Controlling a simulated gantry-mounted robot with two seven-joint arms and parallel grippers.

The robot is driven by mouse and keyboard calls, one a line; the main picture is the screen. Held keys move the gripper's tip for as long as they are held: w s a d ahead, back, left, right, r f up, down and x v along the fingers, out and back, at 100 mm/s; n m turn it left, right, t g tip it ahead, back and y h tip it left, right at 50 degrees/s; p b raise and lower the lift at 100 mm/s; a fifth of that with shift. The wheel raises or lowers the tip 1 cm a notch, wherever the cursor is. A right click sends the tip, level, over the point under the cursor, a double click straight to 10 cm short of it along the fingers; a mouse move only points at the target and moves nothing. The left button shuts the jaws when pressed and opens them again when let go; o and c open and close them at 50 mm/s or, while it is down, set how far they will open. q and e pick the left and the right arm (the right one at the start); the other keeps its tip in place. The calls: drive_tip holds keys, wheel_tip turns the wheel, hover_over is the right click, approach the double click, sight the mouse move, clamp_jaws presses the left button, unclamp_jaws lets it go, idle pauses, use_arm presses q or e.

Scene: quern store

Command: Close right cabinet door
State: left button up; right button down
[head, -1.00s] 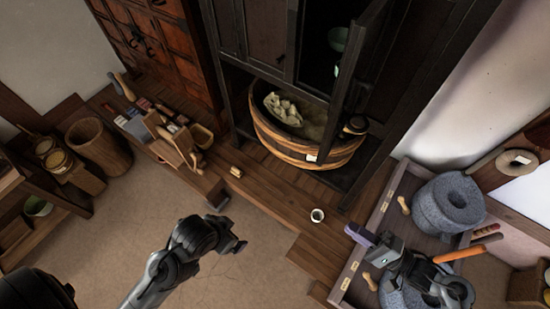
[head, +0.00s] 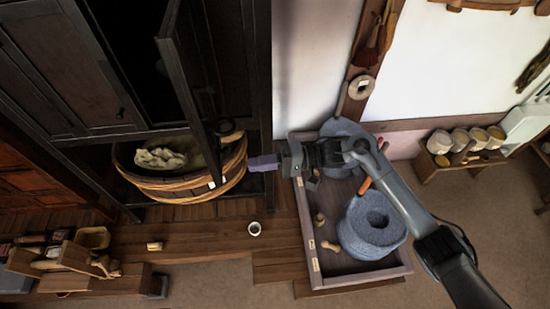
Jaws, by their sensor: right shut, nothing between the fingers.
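The dark wooden cabinet has its right door (head: 184,70) standing open, swung out toward me, with the dark inside showing to its left. The cabinet's left door (head: 65,65) is closed. My right gripper (head: 264,162) has purple fingers, shut and empty. In the picture it is right of the open door's lower end, close to the cabinet's right post. I cannot tell whether it touches anything. My left gripper is out of view.
A wooden tub (head: 178,185) with a cloth sits under the cabinet. A tray (head: 304,235) with grey millstones (head: 372,238) lies below my right arm. A small white cup (head: 254,228) stands on the wooden floor.

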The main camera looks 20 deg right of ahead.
sight(218, 170)
drive_tip(key=a, duration=0.2)
drive_tip(key=a+p, duration=0.1)
drive_tip(key=a, duration=0.4)
drive_tip(key=shift+w+a, duration=0.1)
drive_tip(key=shift+w, duration=0.3)
drive_tip(key=shift+p, duration=0.35)
